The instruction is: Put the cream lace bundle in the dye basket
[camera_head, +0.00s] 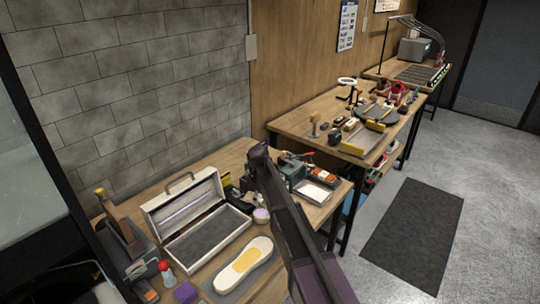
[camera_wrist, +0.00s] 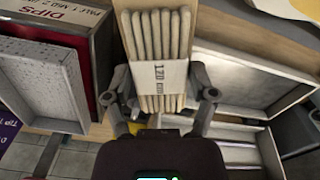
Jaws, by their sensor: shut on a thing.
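The cream lace bundle (camera_wrist: 157,32) is a row of cream cords wrapped in a white paper band marked "120". It stands between the fingers of my gripper (camera_wrist: 160,98) in the wrist view, which is shut on it. In the head view my arm crosses the near bench, and neither the gripper's fingers nor the bundle can be made out. I cannot tell for sure which container is the dye basket.
An open metal case (camera_head: 205,232) stands on the near bench, with a yellow-and-white sole (camera_head: 243,262) in front of it. A white tray (camera_head: 313,192) lies right of my arm. A second bench (camera_head: 290,122) holds several tools. A dark floor mat (camera_head: 412,233) lies clear.

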